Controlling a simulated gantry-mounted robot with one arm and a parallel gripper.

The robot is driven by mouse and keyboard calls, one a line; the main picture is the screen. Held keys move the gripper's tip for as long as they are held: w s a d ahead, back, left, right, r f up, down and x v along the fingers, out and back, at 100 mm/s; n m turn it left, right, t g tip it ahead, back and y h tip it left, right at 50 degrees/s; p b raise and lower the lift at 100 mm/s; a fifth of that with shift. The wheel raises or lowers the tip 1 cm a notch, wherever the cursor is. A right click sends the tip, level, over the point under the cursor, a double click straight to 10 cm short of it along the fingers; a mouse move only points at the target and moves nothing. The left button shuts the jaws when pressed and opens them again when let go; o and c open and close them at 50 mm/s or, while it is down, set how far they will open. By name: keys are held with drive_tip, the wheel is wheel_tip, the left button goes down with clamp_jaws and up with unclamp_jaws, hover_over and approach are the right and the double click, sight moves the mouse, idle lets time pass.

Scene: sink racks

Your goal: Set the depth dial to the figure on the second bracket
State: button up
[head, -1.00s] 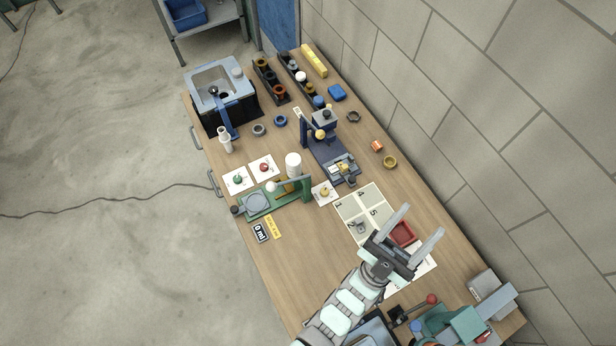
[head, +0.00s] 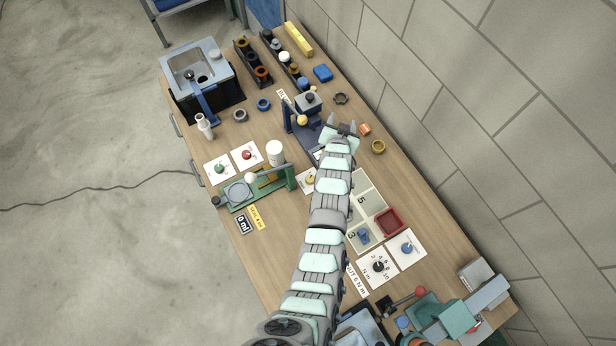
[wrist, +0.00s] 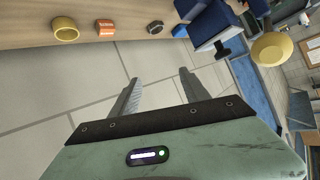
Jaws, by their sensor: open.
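My gripper (head: 341,130) is open and empty, beside the blue press (head: 301,122) on its right. In the wrist view its two fingers (wrist: 160,90) stand apart with nothing between them. The press has a yellow ball knob, which shows large in the wrist view (wrist: 272,50). My arm hides much of the press base. A dial card (head: 378,266) marked 2 to 10 N m lies at the lower right, with a blue-knobbed card (head: 407,248) beside it. I cannot tell which dial is for depth. A blue part (head: 363,236) sits on the numbered mat (head: 369,203); no bracket's figure is readable.
A red tray (head: 388,222) lies on the mat's right side. A yellow ring (head: 378,146), an orange part (head: 365,129) and a dark nut (head: 341,98) lie near the wall. A green stand (head: 281,183) is left of my arm.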

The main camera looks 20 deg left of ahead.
wheel_tip(320, 180, down, 4)
drive_tip(key=a+g, duration=0.2)
drive_tip(key=m+g+h+b, duration=0.2)
drive_tip(key=g+h, duration=0.1)
drive_tip(key=g, duration=0.7)
hover_over(310, 179)
wheel_tip(310, 179, down, 4)
drive_tip(key=shift+f, duration=1.45)
drive_tip(key=shift+a+f, duration=0.1)
drive_tip(key=shift+f, duration=1.05)
wheel_tip(310, 179, down, 5)
drive_tip(key=b, duration=0.4)
drive_tip(key=shift+f, duration=0.15)
drive_tip(key=shift+c, duration=0.2)
clamp_jaws()
